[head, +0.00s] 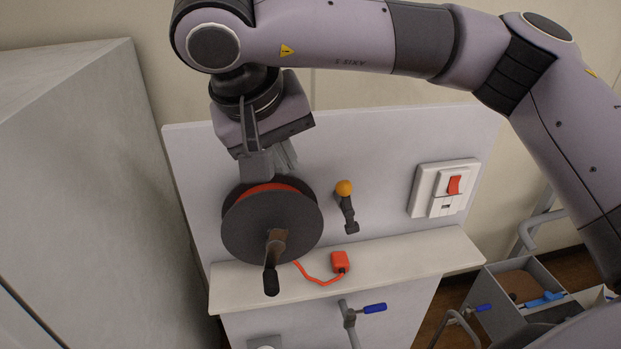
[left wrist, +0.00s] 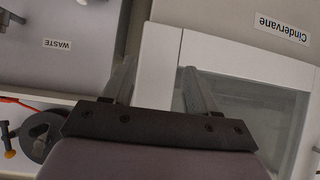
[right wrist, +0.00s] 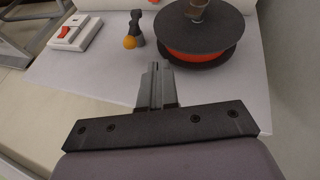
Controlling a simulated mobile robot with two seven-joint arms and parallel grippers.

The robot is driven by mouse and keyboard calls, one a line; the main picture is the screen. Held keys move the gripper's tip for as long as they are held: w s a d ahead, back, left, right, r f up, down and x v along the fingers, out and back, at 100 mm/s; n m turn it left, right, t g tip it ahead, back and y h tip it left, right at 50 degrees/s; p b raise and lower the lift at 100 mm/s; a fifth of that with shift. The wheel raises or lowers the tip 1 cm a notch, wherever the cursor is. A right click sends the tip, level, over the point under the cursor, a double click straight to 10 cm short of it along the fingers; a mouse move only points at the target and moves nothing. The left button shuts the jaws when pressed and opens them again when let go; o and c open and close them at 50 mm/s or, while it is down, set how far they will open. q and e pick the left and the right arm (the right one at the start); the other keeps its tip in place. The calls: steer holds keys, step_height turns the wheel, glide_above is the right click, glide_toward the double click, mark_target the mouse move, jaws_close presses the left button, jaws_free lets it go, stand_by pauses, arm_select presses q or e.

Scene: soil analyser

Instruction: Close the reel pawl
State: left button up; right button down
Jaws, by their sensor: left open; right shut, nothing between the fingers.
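The reel (head: 262,228) is a dark grey disc pair with an orange band and a crank handle (head: 271,268), mounted on the pale upright panel. In the right wrist view the reel (right wrist: 213,32) is at the upper right. The pawl (head: 348,213), a dark lever with an orange ball knob (head: 344,188), is on the panel right of the reel; it also shows in the right wrist view (right wrist: 137,25). My right gripper (head: 271,170) is shut and empty, above the reel's top edge in the head view. In the left wrist view my left gripper (left wrist: 157,90) is open and empty, away from the panel.
A red plug (head: 340,262) with a red cord rests on the shelf (head: 420,256) below the reel. A switch box with a red rocker (head: 454,185) is on the panel's right. A blue-handled lever (head: 372,308) is below. Grey bins (head: 505,285) stand lower right.

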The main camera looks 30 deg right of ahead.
arm_select(q)
steer(key=shift+a, duration=0.1)
arm_select(e)
steer(key=w+d+f, duration=0.3)
steer(key=d+f, duration=0.5)
steer(key=f, duration=0.1)
steer(key=shift+w+d+h, duration=0.2)
steer(key=shift+d+h, duration=0.1)
steer(key=shift+d, duration=0.05)
stand_by(0.4)
